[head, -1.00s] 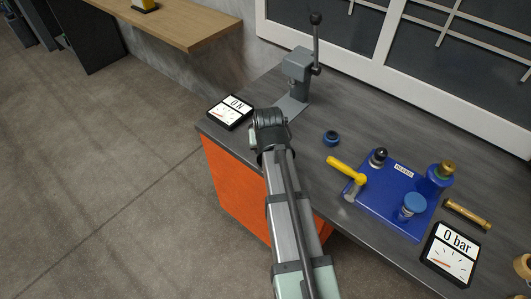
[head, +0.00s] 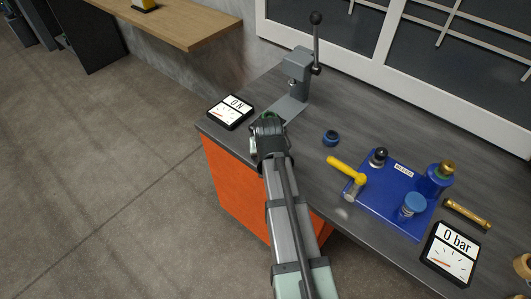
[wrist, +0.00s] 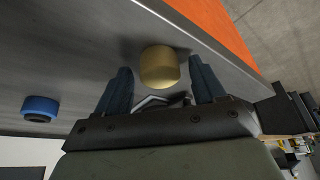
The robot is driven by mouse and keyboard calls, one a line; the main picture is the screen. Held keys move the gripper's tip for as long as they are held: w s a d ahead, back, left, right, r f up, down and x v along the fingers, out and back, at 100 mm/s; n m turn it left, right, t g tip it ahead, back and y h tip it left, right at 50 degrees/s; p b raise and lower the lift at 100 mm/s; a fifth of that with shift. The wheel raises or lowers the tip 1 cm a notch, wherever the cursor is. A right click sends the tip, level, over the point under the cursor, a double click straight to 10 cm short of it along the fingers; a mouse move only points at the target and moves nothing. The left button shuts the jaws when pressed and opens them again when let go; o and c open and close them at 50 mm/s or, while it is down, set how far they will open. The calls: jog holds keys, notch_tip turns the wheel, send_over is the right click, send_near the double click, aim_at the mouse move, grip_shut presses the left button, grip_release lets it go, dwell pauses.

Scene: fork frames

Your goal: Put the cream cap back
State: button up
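In the wrist view, a khaki-gold round cap (wrist: 160,70), which I take to be the cream cap, sits on the grey bench top close to the bench edge. My gripper (wrist: 160,65) is open, with a blue finger on each side of the cap. A gap shows between the cap and each finger. In the head view, my gripper (head: 267,133) is over the front left edge of the bench, its fingers hidden by my arm.
A blue ring (head: 331,138) lies on the bench; it also shows in the wrist view (wrist: 41,108). A blue plate (head: 385,210) bears fittings and a yellow-handled valve (head: 347,170). A "0 bar" display (head: 450,254) is at right.

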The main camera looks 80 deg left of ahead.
jog(key=v, duration=1.2)
jog(key=shift+r, duration=0.2)
dwell(0.5)
